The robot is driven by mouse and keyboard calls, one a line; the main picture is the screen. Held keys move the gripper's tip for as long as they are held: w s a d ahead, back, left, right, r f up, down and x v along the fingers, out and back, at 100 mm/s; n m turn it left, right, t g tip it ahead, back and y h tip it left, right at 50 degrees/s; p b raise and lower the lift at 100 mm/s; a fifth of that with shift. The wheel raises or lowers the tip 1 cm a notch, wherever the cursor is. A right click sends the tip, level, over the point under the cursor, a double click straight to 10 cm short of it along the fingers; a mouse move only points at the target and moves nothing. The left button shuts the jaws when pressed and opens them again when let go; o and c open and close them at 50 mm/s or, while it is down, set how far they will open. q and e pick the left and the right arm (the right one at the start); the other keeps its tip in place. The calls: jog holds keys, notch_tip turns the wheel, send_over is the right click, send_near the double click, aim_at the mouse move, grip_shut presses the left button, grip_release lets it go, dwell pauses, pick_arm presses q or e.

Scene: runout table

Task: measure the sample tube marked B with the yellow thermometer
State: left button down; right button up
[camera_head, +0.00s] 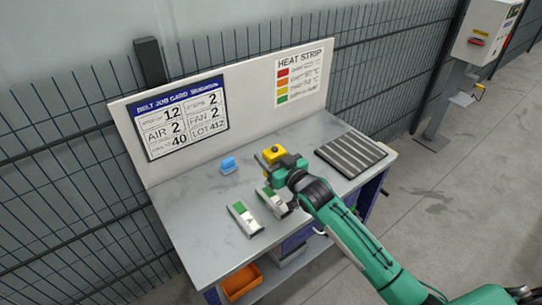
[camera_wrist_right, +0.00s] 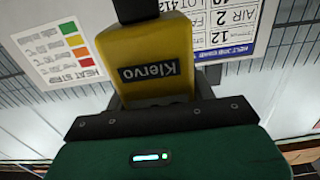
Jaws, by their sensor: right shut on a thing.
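My right gripper (camera_head: 284,162) is shut on the yellow thermometer (camera_head: 272,154) and holds it over the grey table. In the right wrist view the yellow thermometer (camera_wrist_right: 148,55) fills the middle, with the word "Klervo" upside down on its body. Two flat pieces with green and pale parts lie on the table below the gripper. The left one (camera_head: 244,219) seems to be marked A. The right one (camera_head: 271,199) is partly hidden by my right arm, and its letter is too small to read surely. My left gripper is not in view.
A dark ribbed mat (camera_head: 350,154) lies at the table's right. A back panel with a job card (camera_head: 181,116) and a heat strip chart (camera_head: 300,76) bounds the rear. The table's left part is clear.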

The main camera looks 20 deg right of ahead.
jog(key=shift+s+a, duration=0.15)
jog(key=shift+s, duration=0.1)
jog(key=s+d+m+h, duration=0.1)
jog(key=s+m+h, duration=0.1)
jog(key=s, duration=0.9)
jog(key=s+d+m+t+h, duration=0.1)
jog(key=s+h, duration=0.3)
jog(key=s, duration=0.7)
jog(key=shift+d+f+m, duration=0.45)
jog(key=shift+d+m, duration=0.05)
